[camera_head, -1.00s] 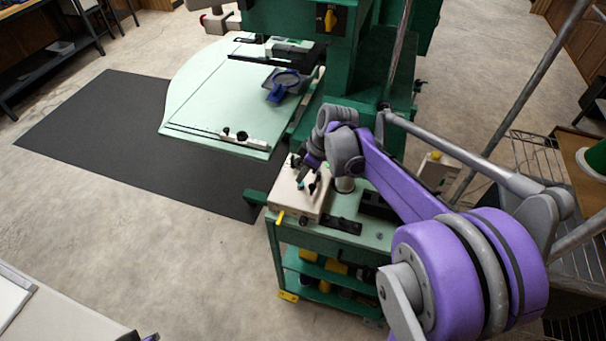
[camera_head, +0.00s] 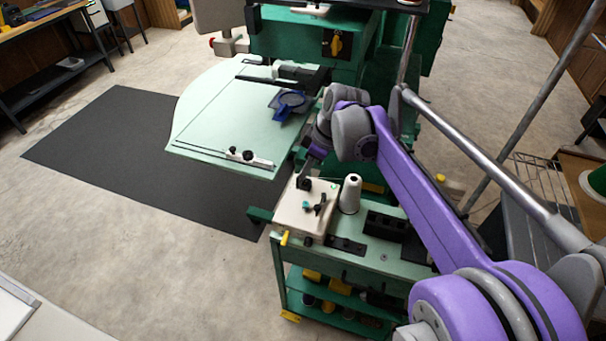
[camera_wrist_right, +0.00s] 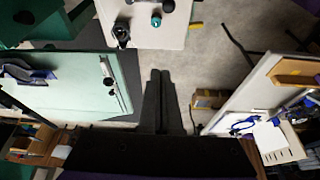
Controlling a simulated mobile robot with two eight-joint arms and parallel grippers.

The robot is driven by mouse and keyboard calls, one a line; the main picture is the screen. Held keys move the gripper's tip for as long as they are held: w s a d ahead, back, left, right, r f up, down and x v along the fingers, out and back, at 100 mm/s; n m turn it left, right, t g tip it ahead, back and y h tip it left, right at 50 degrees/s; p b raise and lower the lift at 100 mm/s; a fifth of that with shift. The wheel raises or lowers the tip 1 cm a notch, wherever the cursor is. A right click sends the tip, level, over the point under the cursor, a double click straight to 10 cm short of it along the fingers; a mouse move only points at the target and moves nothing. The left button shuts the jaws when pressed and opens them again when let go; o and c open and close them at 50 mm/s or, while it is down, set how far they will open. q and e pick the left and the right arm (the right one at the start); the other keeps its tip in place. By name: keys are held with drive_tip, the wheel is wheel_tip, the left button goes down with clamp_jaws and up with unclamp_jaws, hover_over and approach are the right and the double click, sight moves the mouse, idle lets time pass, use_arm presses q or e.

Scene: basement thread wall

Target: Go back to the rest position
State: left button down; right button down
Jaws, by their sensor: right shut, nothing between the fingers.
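My right gripper (camera_head: 304,182) hangs at the end of my purple and grey right arm, above the cream box on the green cart in the head view. In the right wrist view its two dark fingers (camera_wrist_right: 160,78) lie together, shut, with nothing between them. The fingertips point down near the edge of the cream box (camera_wrist_right: 150,28); whether they touch it I cannot tell. My left gripper shows in neither current view.
The green cart (camera_head: 345,262) carries the cream box (camera_head: 306,222), a white cone (camera_head: 350,194) and a black block (camera_head: 385,226). A green machine with a pale table (camera_head: 215,120) stands behind. A dark mat (camera_head: 90,150) lies on open floor at left. Metal poles rise at right.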

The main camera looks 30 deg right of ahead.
drive_tip(key=shift+s, duration=0.1)
idle(0.4)
drive_tip(key=s+a+f+m+t+h, duration=0.1)
drive_tip(key=s+a+f+m, duration=0.2)
drive_tip(key=s, duration=0.6)
drive_tip(key=s+a+f+m+t+h, duration=0.1)
drive_tip(key=s+a+f+m, duration=0.3)
drive_tip(key=s+a+f, duration=0.3)
drive_tip(key=shift+s+a+f, duration=0.15)
drive_tip(key=shift+s+a, duration=0.5)
drive_tip(key=shift+s, duration=0.55)
